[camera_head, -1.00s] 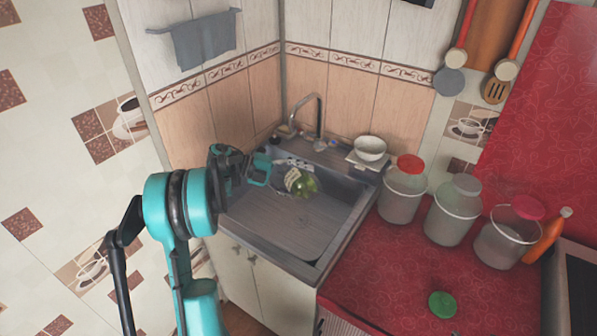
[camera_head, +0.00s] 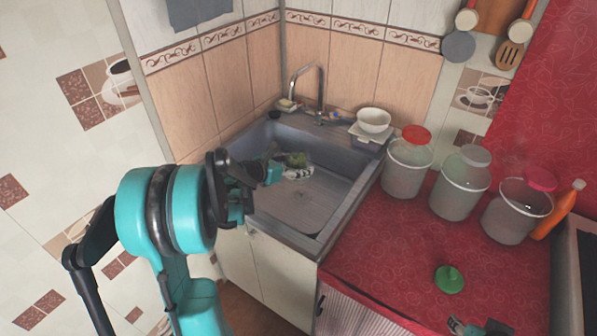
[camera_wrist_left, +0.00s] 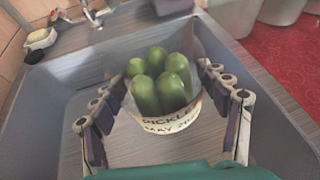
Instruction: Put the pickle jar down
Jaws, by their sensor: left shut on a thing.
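The pickle jar (camera_wrist_left: 163,85) is clear, holds several green pickles and has a pale label reading "PICKLE" and "MAY". My left gripper (camera_wrist_left: 163,108) is shut on it, with one finger on each side. In the head view the jar (camera_head: 296,160) is small and partly hidden by the left gripper (camera_head: 285,170). Both are over the basin of the grey sink (camera_head: 300,207). I cannot tell whether the jar touches the basin floor. My right gripper (camera_head: 480,326) shows only in part at the bottom edge, so its jaws cannot be judged.
The red counter (camera_head: 385,265) right of the sink has a clear front area with a green lid (camera_head: 449,279). Behind stand jars with a red lid (camera_head: 408,165), grey lid (camera_head: 460,190) and pink lid (camera_head: 515,215), and an orange bottle (camera_head: 559,210). A tap (camera_head: 321,85) rises behind the sink.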

